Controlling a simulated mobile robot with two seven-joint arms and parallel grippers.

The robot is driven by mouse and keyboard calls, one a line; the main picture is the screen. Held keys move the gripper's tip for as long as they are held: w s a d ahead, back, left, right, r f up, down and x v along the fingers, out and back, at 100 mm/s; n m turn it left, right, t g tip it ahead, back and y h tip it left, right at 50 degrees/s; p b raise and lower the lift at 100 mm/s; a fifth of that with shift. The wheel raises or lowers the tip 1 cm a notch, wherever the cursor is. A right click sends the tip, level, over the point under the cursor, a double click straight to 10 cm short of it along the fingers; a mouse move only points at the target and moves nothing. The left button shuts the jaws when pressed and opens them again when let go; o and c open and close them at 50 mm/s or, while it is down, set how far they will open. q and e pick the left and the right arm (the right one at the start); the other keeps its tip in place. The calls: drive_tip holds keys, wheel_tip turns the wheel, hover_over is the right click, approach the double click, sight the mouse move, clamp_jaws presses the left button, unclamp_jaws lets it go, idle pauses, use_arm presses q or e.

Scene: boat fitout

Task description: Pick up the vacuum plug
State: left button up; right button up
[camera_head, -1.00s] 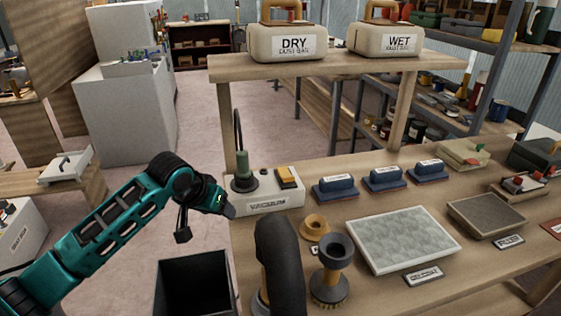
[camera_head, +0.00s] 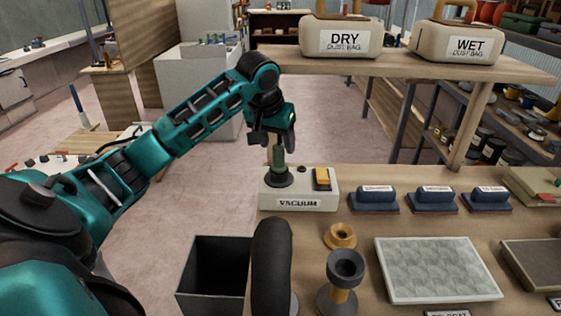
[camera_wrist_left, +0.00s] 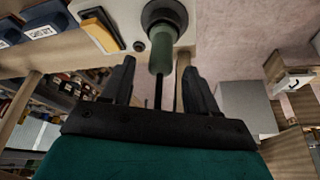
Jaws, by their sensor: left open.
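The vacuum plug (camera_head: 278,158) is a green cylinder standing upright in a dark round socket on the white vacuum box (camera_head: 298,205), at the bench's left back corner. It also shows in the left wrist view (camera_wrist_left: 162,50), with a dark cord running from it between the fingers. My left gripper (camera_head: 271,142) is directly above the plug, pointing down. In the left wrist view the open fingers (camera_wrist_left: 154,78) stand on either side of the plug's line, with gaps on both sides. My right gripper is not in view.
A yellow switch (camera_head: 322,177) sits beside the plug on the box. Blue sanding blocks (camera_head: 430,199) stand to the right. A shelf with a DRY dust bag (camera_head: 340,40) is behind. A black bin (camera_head: 213,272) and thick black hose (camera_head: 271,262) are in front.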

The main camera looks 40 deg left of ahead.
sight(278, 145)
use_arm(q)
drive_tip(key=x, duration=0.3)
drive_tip(key=shift+w+a+f, duration=0.1)
drive_tip(key=shift+w+f, duration=0.1)
drive_tip(key=shift+f, duration=0.1)
clamp_jaws()
